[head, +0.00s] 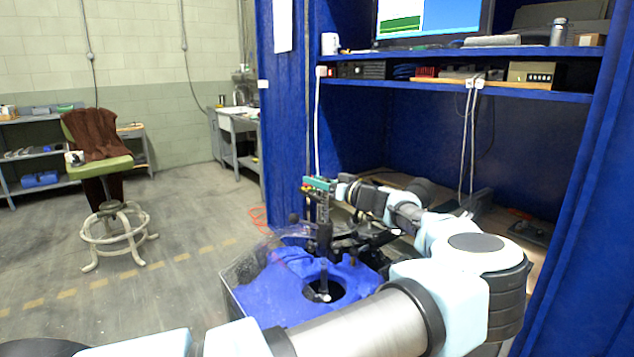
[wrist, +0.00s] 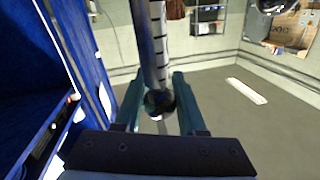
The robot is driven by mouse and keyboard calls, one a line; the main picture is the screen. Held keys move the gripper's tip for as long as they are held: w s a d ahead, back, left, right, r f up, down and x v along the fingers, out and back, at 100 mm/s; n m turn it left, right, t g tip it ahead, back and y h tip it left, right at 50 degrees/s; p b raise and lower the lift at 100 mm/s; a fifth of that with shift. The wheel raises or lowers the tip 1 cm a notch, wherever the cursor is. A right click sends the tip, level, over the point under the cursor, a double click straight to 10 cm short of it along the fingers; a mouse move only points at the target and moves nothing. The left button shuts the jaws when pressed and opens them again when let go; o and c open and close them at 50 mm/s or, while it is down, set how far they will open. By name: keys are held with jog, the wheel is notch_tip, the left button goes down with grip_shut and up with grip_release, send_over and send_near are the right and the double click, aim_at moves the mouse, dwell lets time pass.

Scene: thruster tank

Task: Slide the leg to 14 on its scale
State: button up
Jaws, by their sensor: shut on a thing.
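The leg (wrist: 143,45) is a grey upright rod in the wrist view. A white scale strip (wrist: 159,40) with black ticks runs along its right side; I cannot read its numbers. A dark round knob (wrist: 160,103) sits at the near end of the rod. My gripper (wrist: 160,110) has its two teal fingers on either side of this knob and is shut on it. In the head view my gripper (head: 318,184) is at the top of a dark upright post (head: 324,238) above the blue tank cover (head: 262,297). The scale is too small to read there.
The blue cover has a round dark opening (head: 335,288) at the post's foot. A blue-walled bench with a shelf (head: 450,88) and a monitor (head: 430,20) stands behind my arm. A green stool (head: 100,165) stands at left on open floor.

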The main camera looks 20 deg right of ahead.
grip_shut()
dwell(0.7)
jog(key=shift+f+b, duration=0.1)
jog(key=shift+b, duration=0.95)
jog(key=shift+b, duration=0.45)
jog(key=shift+r, duration=0.4)
jog(key=o, duration=0.9)
grip_release()
jog(key=shift+f, duration=0.1)
